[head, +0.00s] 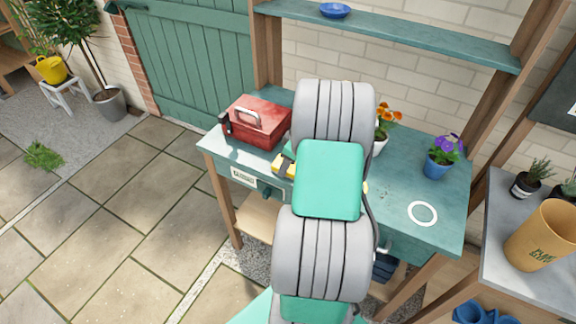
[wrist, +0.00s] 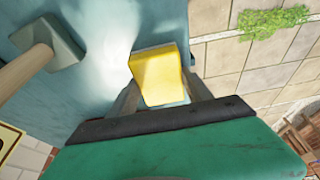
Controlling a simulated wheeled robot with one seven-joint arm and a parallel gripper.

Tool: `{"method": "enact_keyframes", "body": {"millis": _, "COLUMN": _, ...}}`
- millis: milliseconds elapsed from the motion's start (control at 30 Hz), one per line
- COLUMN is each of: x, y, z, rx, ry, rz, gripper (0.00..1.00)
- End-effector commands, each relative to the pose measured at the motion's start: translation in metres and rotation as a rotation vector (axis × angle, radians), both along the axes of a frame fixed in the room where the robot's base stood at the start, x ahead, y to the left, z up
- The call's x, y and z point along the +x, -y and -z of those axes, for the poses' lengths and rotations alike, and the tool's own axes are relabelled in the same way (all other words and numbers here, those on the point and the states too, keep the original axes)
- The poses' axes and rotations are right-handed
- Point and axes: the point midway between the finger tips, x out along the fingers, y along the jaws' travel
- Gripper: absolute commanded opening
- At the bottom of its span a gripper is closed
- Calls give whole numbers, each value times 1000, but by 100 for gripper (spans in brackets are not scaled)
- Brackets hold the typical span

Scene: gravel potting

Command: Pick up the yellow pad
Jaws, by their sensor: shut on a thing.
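The yellow pad (wrist: 157,75) is a small block, seen in the wrist view between the two fingers of my gripper (wrist: 160,84). The fingers are shut on it from both sides, and its far end sticks out past them. Blue-green bench surface (wrist: 105,45) shows behind it; I cannot tell whether the pad touches it. In the head view my arm hides most of the gripper, with bits of yellow showing left of the arm over the bench (head: 395,220).
A red toolbox (head: 262,122) stands at the bench's left. An orange-flowered pot (head: 380,142) and a blue pot (head: 437,168) stand to the right, near a white ring (head: 422,214). A wooden rod with a grey-green block (wrist: 55,42) shows left in the wrist view.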

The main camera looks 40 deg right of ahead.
Motion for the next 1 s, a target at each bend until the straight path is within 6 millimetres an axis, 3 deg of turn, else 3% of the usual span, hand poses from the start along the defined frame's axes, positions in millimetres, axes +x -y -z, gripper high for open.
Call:
{"method": "enact_keyframes", "body": {"millis": 300, "x": 1, "y": 1, "z": -11, "rx": -3, "ry": 3, "rz": -1, "gripper": 15}}
{"method": "enact_keyframes", "body": {"millis": 433, "x": 1, "y": 2, "z": -35, "rx": -6, "ry": 5, "rz": 0, "gripper": 15}}
{"method": "enact_keyframes", "body": {"millis": 667, "x": -38, "y": -37, "z": -99, "rx": -8, "ry": 6, "rz": 1, "gripper": 15}}
{"method": "enact_keyframes", "body": {"millis": 800, "x": -68, "y": -66, "z": -113, "rx": -4, "ry": 4, "rz": 1, "gripper": 15}}
{"method": "enact_keyframes", "body": {"millis": 1000, "x": -94, "y": -92, "z": -131, "rx": -2, "ry": 2, "rz": 1, "gripper": 15}}
